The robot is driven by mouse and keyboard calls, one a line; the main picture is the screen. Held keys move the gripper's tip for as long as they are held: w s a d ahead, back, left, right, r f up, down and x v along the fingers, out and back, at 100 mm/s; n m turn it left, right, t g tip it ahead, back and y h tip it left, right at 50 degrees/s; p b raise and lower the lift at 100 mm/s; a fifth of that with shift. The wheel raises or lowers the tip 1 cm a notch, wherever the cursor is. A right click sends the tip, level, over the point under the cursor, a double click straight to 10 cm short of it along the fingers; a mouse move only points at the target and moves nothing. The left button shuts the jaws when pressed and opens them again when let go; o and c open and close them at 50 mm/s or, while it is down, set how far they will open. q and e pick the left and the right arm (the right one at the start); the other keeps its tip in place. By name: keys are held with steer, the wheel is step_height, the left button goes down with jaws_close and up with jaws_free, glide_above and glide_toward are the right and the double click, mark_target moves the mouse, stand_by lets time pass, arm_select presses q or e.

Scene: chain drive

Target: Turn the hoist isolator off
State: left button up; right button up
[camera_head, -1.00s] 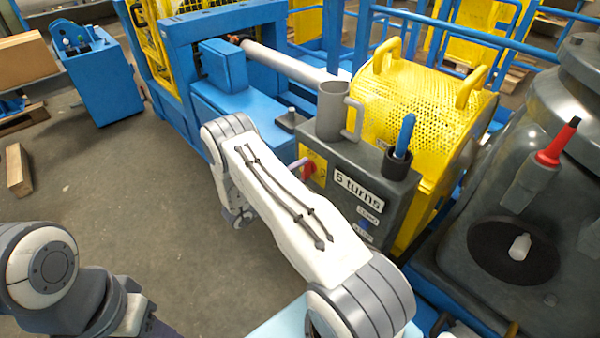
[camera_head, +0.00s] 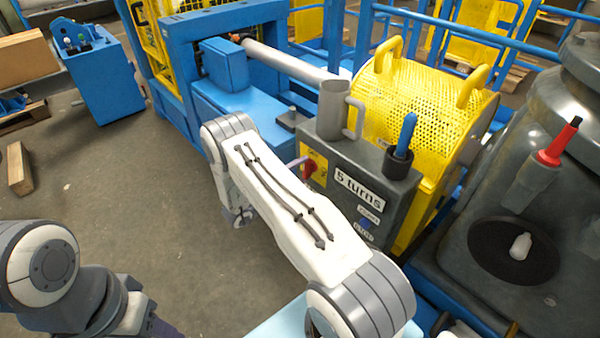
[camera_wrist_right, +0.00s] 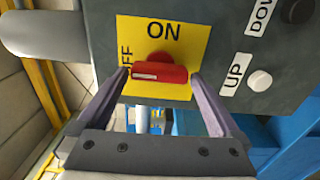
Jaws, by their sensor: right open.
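The hoist isolator is a red rotary knob (camera_wrist_right: 160,73) on a yellow plate (camera_wrist_right: 180,30) on a dark grey box. In the wrist view "ON" is printed above the knob and "OFF", partly hidden, on its left. The knob's bar lies left to right in that view. My right gripper (camera_wrist_right: 158,76) is open, with one purple finger on each side of the knob; contact is not clear. In the head view the knob (camera_head: 312,169) shows beside a purple fingertip, with the rest hidden by my arm. My left arm's end is cut off at the bottom left.
White and dark push buttons labelled "UP" (camera_wrist_right: 260,81) and "DOWN" sit beside the plate. The grey box (camera_head: 385,180) carries a "5 turns" sign, a grey mug (camera_head: 331,110) and a blue-handled tool (camera_head: 405,135) in a cup. A yellow perforated guard (camera_head: 420,100) stands behind.

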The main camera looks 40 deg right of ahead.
steer(key=a+b, duration=0.1)
steer(key=a, duration=0.9)
steer(key=shift+s+a, duration=0.2)
steer(key=shift+s, duration=0.15)
steer(key=shift+w, duration=0.1)
